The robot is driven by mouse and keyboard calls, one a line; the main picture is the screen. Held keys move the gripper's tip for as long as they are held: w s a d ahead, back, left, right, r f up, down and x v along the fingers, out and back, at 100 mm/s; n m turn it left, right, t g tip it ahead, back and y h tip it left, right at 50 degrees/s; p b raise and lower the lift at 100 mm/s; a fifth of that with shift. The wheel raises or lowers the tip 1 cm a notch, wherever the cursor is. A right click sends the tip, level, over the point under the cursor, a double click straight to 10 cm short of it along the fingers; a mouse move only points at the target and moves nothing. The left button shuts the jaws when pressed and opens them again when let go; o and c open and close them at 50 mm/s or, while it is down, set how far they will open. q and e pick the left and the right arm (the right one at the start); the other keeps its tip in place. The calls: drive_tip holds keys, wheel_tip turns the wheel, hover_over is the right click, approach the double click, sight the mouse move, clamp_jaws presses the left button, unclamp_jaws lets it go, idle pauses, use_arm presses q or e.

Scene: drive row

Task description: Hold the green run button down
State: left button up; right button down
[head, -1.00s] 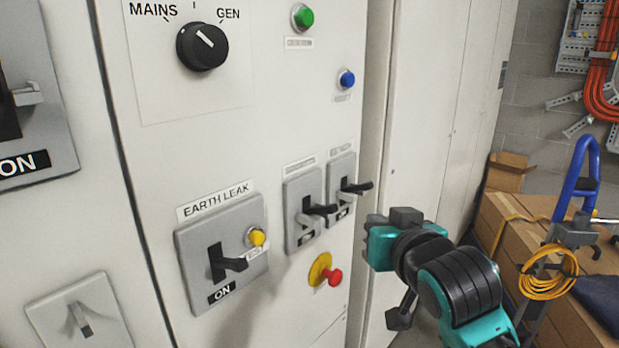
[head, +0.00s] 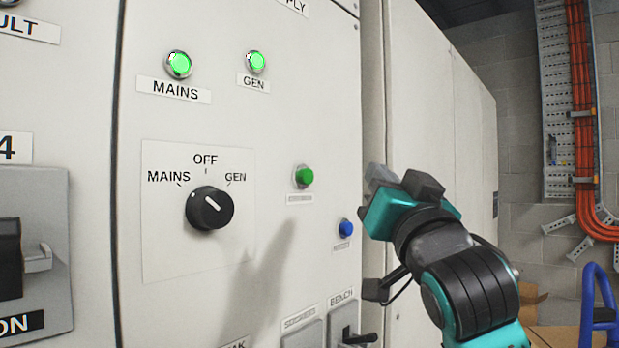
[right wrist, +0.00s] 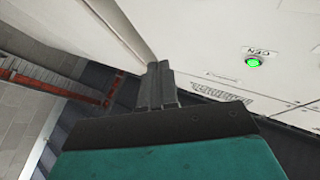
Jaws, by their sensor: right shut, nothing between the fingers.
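The green run button (head: 303,176) sits in a silver ring on the white panel, right of the rotary switch, with a small label below it too blurred to read. My right gripper (head: 400,180) is to the right of the button, in front of the panel's right edge, and apart from it. Its fingers are shut and empty; they also show closed together in the right wrist view (right wrist: 160,84). The run button cannot be made out in the right wrist view. My left gripper is not in view.
A blue button (head: 345,228) lies below the green one. The rotary switch (head: 210,208) points between MAINS and OFF. Green MAINS (head: 178,65) and GEN (head: 256,62) lamps are lit above. The BENCH switch lever (head: 360,338) juts out below. A blue-handled trolley (head: 601,310) stands at right.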

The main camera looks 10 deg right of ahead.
sight(306, 177)
drive_tip(key=w+a, duration=0.5)
drive_tip(key=w, duration=0.2)
drive_tip(key=shift+a+b, duration=0.25)
drive_tip(key=shift+b, duration=0.05)
idle(1.3)
idle(0.6)
drive_tip(key=shift+w+a, duration=0.25)
drive_tip(key=shift+w, duration=0.05)
idle(0.3)
